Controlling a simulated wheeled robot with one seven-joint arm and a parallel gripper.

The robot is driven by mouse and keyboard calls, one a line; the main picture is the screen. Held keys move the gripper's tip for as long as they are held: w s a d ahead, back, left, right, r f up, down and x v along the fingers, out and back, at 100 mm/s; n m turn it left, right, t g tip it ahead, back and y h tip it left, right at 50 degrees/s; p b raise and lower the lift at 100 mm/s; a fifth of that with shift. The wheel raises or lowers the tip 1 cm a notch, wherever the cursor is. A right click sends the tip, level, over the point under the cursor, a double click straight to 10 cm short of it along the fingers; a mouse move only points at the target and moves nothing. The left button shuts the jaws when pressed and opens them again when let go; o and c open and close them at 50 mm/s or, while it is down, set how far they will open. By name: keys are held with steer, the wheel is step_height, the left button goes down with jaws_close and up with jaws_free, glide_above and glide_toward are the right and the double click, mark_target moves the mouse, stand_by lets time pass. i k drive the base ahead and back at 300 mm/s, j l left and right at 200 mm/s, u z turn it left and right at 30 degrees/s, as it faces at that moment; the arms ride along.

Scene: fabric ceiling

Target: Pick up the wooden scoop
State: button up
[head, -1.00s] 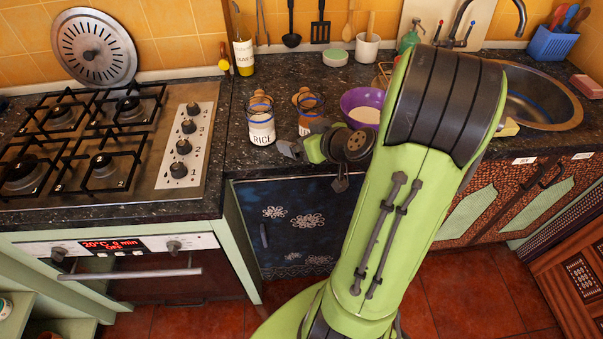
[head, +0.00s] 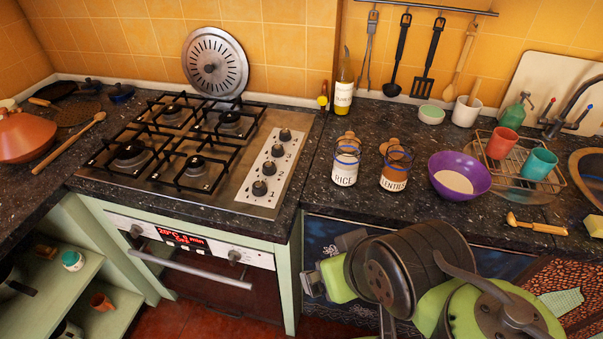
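A small wooden scoop (head: 536,225) lies on the dark counter near its front edge, right of the purple bowl. My gripper (head: 325,262) is low in front of the counter, left of the scoop and well apart from it. Its grey and green end points to the left, below the two labelled jars. My own arm links hide part of it, and I cannot see whether its fingers are apart or closed. Nothing held shows in it.
A rice jar (head: 345,165), a lentils jar (head: 396,168) and a purple bowl (head: 459,175) of pale contents stand behind my arm. A dish rack (head: 548,177) with two cups and a yellow sponge (head: 594,226) are near the scoop. The gas stove (head: 200,150) is left.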

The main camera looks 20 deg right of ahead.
mark_target(511, 221)
steer(key=z, duration=2.45)
